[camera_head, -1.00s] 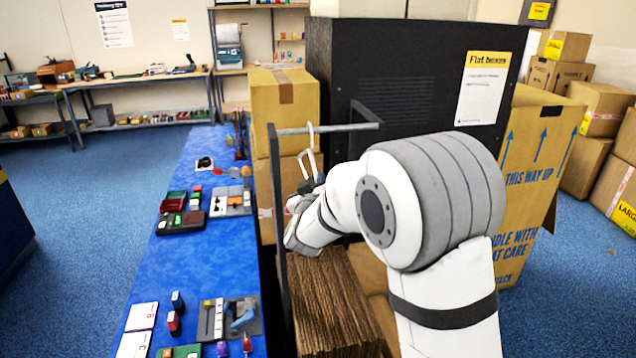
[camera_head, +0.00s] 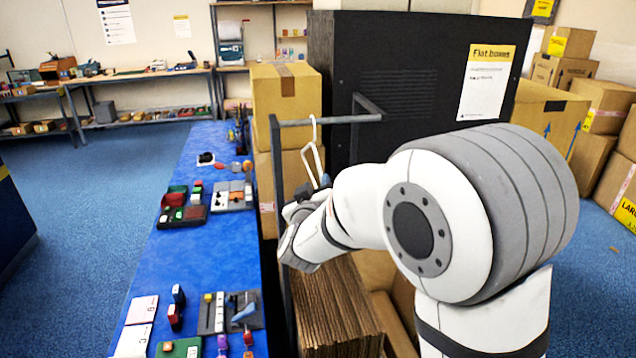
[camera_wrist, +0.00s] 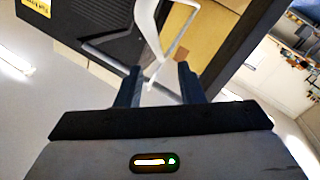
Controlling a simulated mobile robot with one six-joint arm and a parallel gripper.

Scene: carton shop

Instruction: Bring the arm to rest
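My arm reaches from the lower right toward a grey metal rail frame (camera_head: 345,119) in the head view. My gripper shows in the wrist view (camera_wrist: 158,78), with its two dark fingers apart. A white hooked piece (camera_head: 313,158) hangs from the rail, just above my wrist in the head view. In the wrist view the white piece (camera_wrist: 150,30) reaches down to the gap between my fingertips. The fingers do not appear closed on it. I cannot tell whether it touches them. My wrist mostly hides the fingers in the head view.
A blue-topped bench (camera_head: 210,265) with tools and small trays runs along the left. A stack of flat cardboard (camera_head: 335,305) stands below my wrist. A black cabinet (camera_head: 420,75) is behind the arm. Cartons (camera_head: 605,100) are stacked at right. Blue floor is clear at left.

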